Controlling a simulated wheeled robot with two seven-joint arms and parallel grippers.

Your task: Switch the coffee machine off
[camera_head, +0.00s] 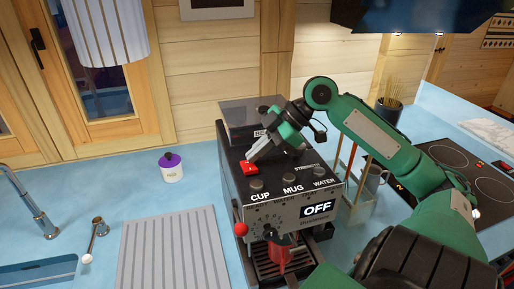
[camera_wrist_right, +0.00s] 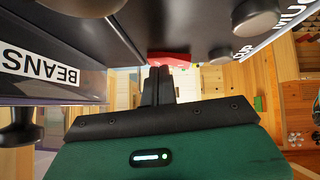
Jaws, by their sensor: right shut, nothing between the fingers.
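The coffee machine (camera_head: 285,212) stands on the blue counter in the middle of the head view. Its front display reads OFF (camera_head: 317,209). A red switch (camera_head: 249,168) sits on its top at the left front edge, and it also shows in the right wrist view (camera_wrist_right: 169,58). My right gripper (camera_head: 250,158) is shut and empty, with its fingertips at the red switch; whether they touch it I cannot tell. The closed fingers also show in the right wrist view (camera_wrist_right: 158,72). My left gripper is not in view.
Knobs labelled CUP, MUG and WATER line the machine's top front. A red-handled portafilter (camera_head: 279,256) hangs at its front. A white jar with a purple lid (camera_head: 171,168) and a ribbed drainer (camera_head: 172,250) are to the left. A cooktop (camera_head: 462,160) lies right.

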